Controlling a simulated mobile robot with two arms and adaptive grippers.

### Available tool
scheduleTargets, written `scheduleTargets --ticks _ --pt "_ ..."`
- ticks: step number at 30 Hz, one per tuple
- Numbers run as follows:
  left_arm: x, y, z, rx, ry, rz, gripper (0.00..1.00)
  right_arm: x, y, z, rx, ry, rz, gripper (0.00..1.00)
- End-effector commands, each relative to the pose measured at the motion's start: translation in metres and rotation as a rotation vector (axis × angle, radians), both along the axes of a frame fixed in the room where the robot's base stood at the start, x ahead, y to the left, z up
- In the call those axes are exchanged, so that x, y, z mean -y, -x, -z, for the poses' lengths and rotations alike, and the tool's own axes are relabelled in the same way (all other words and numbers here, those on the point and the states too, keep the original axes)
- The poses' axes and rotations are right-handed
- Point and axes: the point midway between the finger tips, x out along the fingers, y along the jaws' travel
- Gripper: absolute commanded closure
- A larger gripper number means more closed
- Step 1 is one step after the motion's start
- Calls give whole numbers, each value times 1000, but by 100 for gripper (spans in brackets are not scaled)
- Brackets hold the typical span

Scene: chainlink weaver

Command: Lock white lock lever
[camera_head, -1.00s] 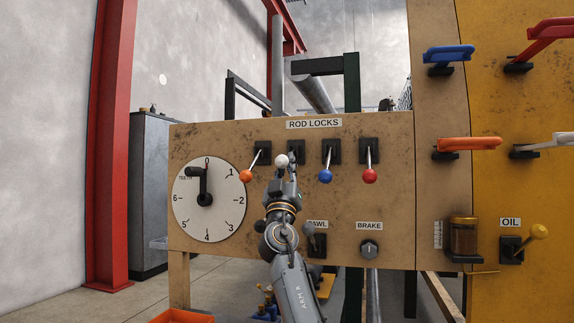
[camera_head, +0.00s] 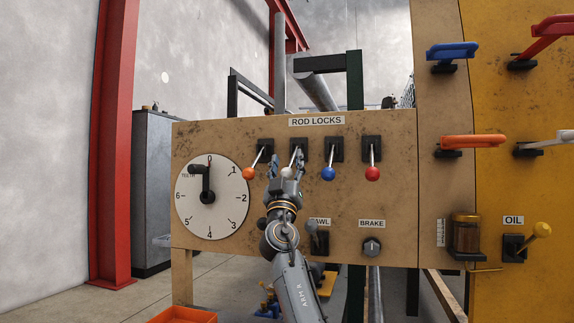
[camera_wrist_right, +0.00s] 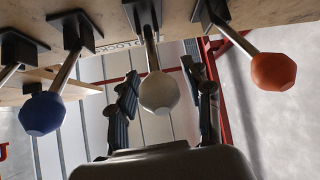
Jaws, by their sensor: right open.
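The white lock lever (camera_head: 287,172) is the second from the left in the row under the ROD LOCKS label. Its rod slants down from its black mount, and its knob hangs at about the height of the orange, blue and red knobs. My right gripper (camera_head: 286,160) is open, its fingers on either side of the white lever. In the right wrist view the white knob (camera_wrist_right: 160,93) sits between the two spread fingers (camera_wrist_right: 165,100), with gaps on both sides. My left gripper is not in view.
Close on the left is the orange lever (camera_head: 249,173); on the right are the blue lever (camera_head: 328,174) and the red lever (camera_head: 372,174). Below are a grey pawl lever (camera_head: 312,227), partly behind my arm, and the brake knob (camera_head: 371,246). A dial (camera_head: 225,215) is at left.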

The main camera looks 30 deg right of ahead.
Motion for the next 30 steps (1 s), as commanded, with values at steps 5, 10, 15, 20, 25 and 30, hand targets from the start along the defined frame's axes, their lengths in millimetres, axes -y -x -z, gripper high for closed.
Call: scheduleTargets --ticks 5,10,15,20,25,30 --pt "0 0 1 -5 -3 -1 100 0 2 1 1 -1 1 51" --pt "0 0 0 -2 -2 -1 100 -9 10 14 1 0 -1 51" --pt "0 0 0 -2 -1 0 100 -23 28 40 1 -2 -2 51" --pt "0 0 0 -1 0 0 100 -39 45 64 0 -1 -4 51" --pt "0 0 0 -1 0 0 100 -49 58 81 0 -1 -2 51" --pt "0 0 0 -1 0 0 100 -53 63 87 0 -1 -1 51"
